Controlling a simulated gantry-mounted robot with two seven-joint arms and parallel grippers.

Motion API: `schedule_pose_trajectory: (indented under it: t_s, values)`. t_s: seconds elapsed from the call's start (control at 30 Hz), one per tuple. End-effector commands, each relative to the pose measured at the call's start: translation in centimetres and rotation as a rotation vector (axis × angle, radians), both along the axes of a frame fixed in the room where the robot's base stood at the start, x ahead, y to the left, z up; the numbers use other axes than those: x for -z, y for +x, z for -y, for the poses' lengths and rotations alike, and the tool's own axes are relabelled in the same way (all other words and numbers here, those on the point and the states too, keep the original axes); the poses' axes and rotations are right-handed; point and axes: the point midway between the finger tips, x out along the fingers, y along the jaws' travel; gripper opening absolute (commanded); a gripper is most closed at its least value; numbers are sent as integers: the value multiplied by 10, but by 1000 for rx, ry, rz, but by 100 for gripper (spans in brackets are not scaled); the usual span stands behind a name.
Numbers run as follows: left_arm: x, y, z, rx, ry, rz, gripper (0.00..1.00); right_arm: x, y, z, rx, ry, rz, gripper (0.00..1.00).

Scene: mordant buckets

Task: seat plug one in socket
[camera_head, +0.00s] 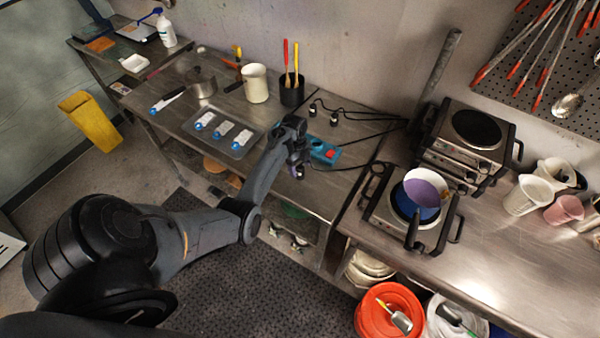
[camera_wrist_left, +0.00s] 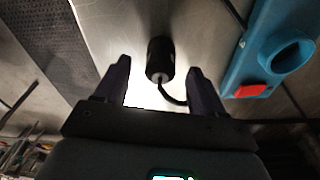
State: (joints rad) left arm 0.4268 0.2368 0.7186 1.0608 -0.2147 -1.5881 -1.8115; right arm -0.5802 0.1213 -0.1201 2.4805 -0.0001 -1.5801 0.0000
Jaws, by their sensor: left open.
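A black cylindrical plug (camera_wrist_left: 160,58) with a black cable stands or lies on the metal bench in the left wrist view. My left gripper (camera_wrist_left: 158,68) is open, with a finger on either side of the plug in that picture; contact cannot be told. In the head view my left gripper (camera_head: 298,168) is over the bench's front edge and hides this plug. The blue socket block (camera_head: 322,150) lies just right of the gripper; in the wrist view the socket block (camera_wrist_left: 268,65) shows an empty round hole and a red switch. My right gripper is not in view.
Two more black plugs (camera_head: 312,108) (camera_head: 335,116) stand at the back with cables running right. A clear tray (camera_head: 240,150) with labelled items lies left. A hot plate (camera_head: 380,205) carrying a pan stands right.

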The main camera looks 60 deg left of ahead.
Motion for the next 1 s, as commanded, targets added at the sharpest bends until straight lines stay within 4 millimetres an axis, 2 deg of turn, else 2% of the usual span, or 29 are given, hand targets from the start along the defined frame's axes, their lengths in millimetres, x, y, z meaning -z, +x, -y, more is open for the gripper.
schedule_pose_trajectory:
  t_s: [0.2, 0.47, 0.87, 1.0]
  values:
    - [19, 1, 2, 1, 0, 0, 69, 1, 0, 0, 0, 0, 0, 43]
    - [21, 1, 2, 0, 2, 2, 69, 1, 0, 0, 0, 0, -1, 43]
    - [21, 1, 2, 0, 0, 1, 10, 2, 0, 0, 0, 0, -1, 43]
    - [20, 1, 2, 0, 0, 1, 7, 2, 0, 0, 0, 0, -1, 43]
